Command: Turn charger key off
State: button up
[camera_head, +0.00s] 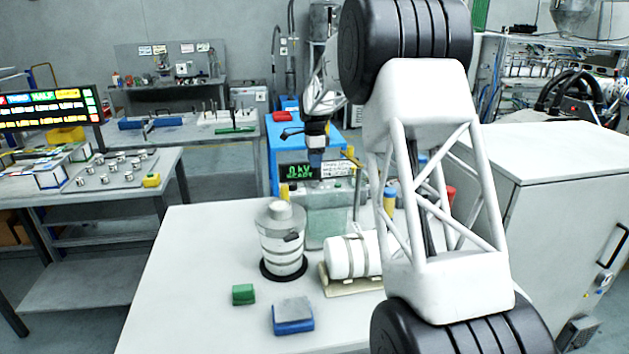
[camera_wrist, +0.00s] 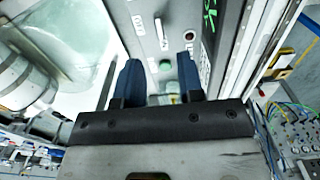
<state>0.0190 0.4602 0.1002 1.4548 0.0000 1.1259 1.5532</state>
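The charger is a blue box (camera_head: 283,133) at the back of the white table, with a dark display (camera_head: 297,171) showing green text that reads like "0 kV READY". My gripper (camera_head: 316,160) is directly at its front, beside the display. In the wrist view my gripper (camera_wrist: 160,72) has two dark blue fingers apart, with nothing clearly held. Between and beyond them is the light panel (camera_wrist: 150,45) with a green round button (camera_wrist: 165,65) and a slim pale switch (camera_wrist: 160,32). A small pale yellow part shows low between the fingers; I cannot tell if it is the key.
A silver canister (camera_head: 282,240) stands on a black ring in front of the charger. A white cylinder (camera_head: 350,256) lies on a cradle to its right. Green (camera_head: 243,294) and blue (camera_head: 293,317) blocks are at the front. A white cabinet (camera_head: 545,165) stands right.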

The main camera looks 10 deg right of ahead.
aim_at(314, 183)
jog(key=shift+f, duration=0.2)
jog(key=shift+f, duration=3.7)
jog(key=shift+c, duration=0.3)
grip_shut()
